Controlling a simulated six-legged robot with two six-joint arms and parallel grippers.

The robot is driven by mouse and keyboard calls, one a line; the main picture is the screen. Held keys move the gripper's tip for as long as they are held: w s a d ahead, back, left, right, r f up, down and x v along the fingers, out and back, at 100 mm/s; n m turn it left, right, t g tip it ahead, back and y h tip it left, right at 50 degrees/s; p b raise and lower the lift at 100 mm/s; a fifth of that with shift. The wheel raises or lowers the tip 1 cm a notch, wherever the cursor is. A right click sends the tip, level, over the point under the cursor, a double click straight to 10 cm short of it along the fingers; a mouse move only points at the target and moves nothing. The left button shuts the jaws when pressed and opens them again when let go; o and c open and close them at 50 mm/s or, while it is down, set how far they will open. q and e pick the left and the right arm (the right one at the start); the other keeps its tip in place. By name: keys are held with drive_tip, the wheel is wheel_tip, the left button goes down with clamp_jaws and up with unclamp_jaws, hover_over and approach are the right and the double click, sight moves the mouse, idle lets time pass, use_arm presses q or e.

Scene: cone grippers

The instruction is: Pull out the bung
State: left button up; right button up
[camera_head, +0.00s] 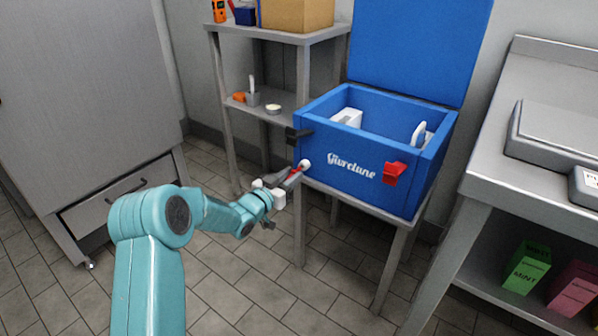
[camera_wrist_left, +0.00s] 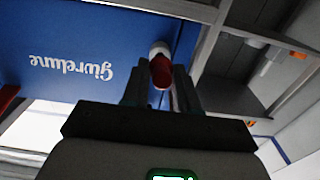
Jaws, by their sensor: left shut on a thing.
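A blue cooler box (camera_head: 345,168) stands on a grey stand with its lid up. At the lower left of its front is a white round fitting (camera_head: 305,164), also at the top of the wrist view (camera_wrist_left: 159,48). The red bung (camera_wrist_left: 160,72) meets this fitting; I cannot tell how deep it sits. My left gripper (camera_head: 290,177) is shut on the bung, which shows between its two dark fingers in the left wrist view. In the head view the fingers hide most of the bung (camera_head: 296,170). My right gripper is not in view.
A grey shelf unit (camera_head: 285,40) stands behind left, a steel counter (camera_head: 530,180) at right. The tiled floor before the box is clear.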

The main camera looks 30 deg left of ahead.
use_arm(q)
drive_tip(key=shift+s+a+b, duration=0.15)
drive_tip(key=shift+s+b, duration=0.15)
drive_tip(key=shift+s, duration=1.95)
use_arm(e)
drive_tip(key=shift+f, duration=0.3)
